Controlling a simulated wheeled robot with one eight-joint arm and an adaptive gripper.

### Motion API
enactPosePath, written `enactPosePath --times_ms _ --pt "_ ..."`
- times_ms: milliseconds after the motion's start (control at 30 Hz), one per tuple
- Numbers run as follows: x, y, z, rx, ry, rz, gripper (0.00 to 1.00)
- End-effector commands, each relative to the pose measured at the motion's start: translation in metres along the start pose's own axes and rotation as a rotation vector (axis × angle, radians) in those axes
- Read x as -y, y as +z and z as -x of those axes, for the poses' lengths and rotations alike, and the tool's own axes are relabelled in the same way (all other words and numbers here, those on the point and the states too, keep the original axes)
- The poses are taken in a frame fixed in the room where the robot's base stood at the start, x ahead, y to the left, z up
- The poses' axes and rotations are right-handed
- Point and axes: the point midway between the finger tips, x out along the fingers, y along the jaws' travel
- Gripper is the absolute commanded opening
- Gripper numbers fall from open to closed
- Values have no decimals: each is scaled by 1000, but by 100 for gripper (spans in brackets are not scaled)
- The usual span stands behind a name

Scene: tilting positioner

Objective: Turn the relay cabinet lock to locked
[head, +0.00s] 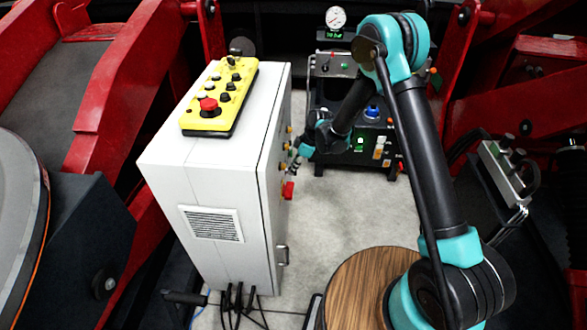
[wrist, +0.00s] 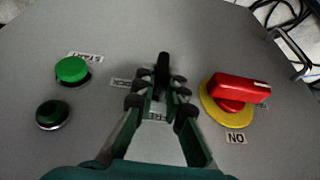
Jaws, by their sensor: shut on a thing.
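The relay cabinet (head: 225,180) is a light grey box left of centre in the head view, its control face turned to the right. My gripper (head: 296,161) is at that face, small and partly lost against it. In the wrist view, my gripper (wrist: 157,92) is shut on the black lock knob (wrist: 162,68). The knob's upper end points up between the fingertips, and its lower part is hidden by them. A partly covered label (wrist: 122,83) stands just left of the knob, and another label (wrist: 158,116) shows below between the fingers.
On the same face are a green button (wrist: 72,70) under a START label, a dark button (wrist: 53,114), and a red rotary switch (wrist: 240,88) on a yellow base close right. A yellow control box (head: 220,97) lies on the cabinet top. A black control unit (head: 365,130) stands behind.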

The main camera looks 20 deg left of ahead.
Motion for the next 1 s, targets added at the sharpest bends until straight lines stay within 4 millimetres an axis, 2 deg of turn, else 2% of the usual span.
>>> enactPosePath --times_ms 700,1000 --pt "-10 1 -2 -1 -447 -187 0" --pt "-12 2 -3 -1 -555 -231 0"
